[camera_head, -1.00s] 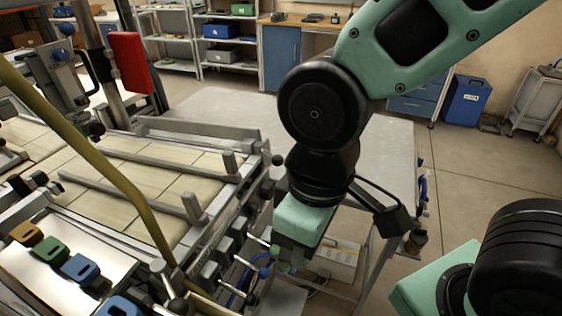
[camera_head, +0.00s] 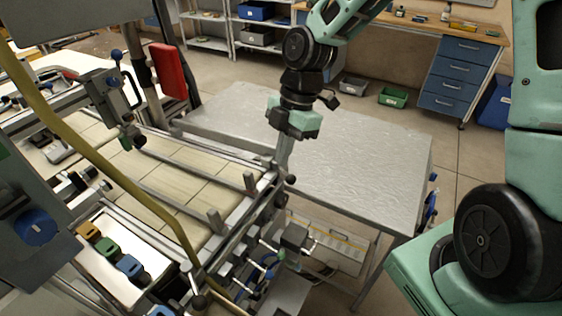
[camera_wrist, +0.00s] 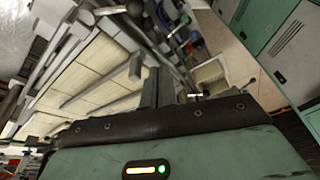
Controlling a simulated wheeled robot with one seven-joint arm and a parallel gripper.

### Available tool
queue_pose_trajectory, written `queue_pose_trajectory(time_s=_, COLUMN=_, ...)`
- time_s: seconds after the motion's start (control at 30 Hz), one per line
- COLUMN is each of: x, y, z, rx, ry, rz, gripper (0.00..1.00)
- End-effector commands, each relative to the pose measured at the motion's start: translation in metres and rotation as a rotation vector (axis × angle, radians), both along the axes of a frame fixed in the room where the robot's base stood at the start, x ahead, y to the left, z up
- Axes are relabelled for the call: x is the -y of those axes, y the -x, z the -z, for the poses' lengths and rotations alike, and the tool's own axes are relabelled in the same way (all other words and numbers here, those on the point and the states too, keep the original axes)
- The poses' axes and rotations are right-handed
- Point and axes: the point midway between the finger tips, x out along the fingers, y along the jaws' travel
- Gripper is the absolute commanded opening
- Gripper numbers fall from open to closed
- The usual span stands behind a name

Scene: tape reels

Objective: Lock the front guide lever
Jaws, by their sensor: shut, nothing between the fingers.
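My gripper (camera_head: 281,165) points down at the right end of the tape machine's guide rails, and its fingers are shut and empty. The wrist view shows its dark fingers (camera_wrist: 152,90) close together in front of the machine. Grey guide rails (camera_head: 165,200) run across the pale tiled bed (camera_head: 180,172). A black ball knob (camera_head: 291,179) sits just right of the fingertips; I cannot tell whether they touch. A small lever with a dark knob (camera_head: 198,302) is at the near edge. I cannot tell for certain which part is the front guide lever.
An empty grey table (camera_head: 350,150) stands right of and behind the machine. A yellow bar (camera_head: 110,180) crosses the left side. A red pad (camera_head: 170,72) hangs on a post. Blue drawers (camera_head: 462,75) stand at the back.

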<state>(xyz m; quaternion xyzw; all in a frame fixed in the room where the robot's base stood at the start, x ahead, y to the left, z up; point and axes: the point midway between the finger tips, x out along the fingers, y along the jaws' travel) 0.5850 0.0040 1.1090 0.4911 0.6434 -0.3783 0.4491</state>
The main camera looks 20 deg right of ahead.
Motion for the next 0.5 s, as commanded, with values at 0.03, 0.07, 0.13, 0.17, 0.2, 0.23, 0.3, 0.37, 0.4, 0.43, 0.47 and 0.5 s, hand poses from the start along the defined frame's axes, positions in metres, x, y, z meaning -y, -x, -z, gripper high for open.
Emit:
queue_pose_trajectory(time_s=0.03, x=0.0047, y=-0.0055, z=-0.0054, rx=0.009, ry=-0.018, rz=-0.019, gripper=0.00)
queue_pose_trajectory(time_s=0.07, x=0.0063, y=-0.0079, z=-0.0057, rx=0.016, ry=-0.026, rz=-0.033, gripper=0.00)
queue_pose_trajectory(time_s=0.13, x=0.0090, y=-0.0119, z=-0.0064, rx=0.028, ry=-0.039, rz=-0.055, gripper=0.00)
queue_pose_trajectory(time_s=0.17, x=0.0096, y=-0.0129, z=-0.0064, rx=0.030, ry=-0.042, rz=-0.060, gripper=0.00)
queue_pose_trajectory(time_s=0.2, x=0.0101, y=-0.0136, z=-0.0063, rx=0.034, ry=-0.045, rz=-0.067, gripper=0.00)
queue_pose_trajectory(time_s=0.23, x=0.0103, y=-0.0139, z=-0.0061, rx=0.035, ry=-0.046, rz=-0.071, gripper=0.00)
queue_pose_trajectory(time_s=0.3, x=0.0103, y=-0.0141, z=-0.0056, rx=0.036, ry=-0.047, rz=-0.073, gripper=0.00)
queue_pose_trajectory(time_s=0.37, x=0.0102, y=-0.0140, z=-0.0053, rx=0.037, ry=-0.046, rz=-0.073, gripper=0.00)
queue_pose_trajectory(time_s=0.4, x=0.0102, y=-0.0140, z=-0.0053, rx=0.035, ry=-0.046, rz=-0.072, gripper=0.00)
queue_pose_trajectory(time_s=0.43, x=0.0102, y=-0.0139, z=-0.0053, rx=0.035, ry=-0.046, rz=-0.072, gripper=0.00)
queue_pose_trajectory(time_s=0.47, x=0.0102, y=-0.0139, z=-0.0053, rx=0.035, ry=-0.046, rz=-0.072, gripper=0.00)
queue_pose_trajectory(time_s=0.5, x=0.0101, y=-0.0139, z=-0.0052, rx=0.035, ry=-0.046, rz=-0.072, gripper=0.00)
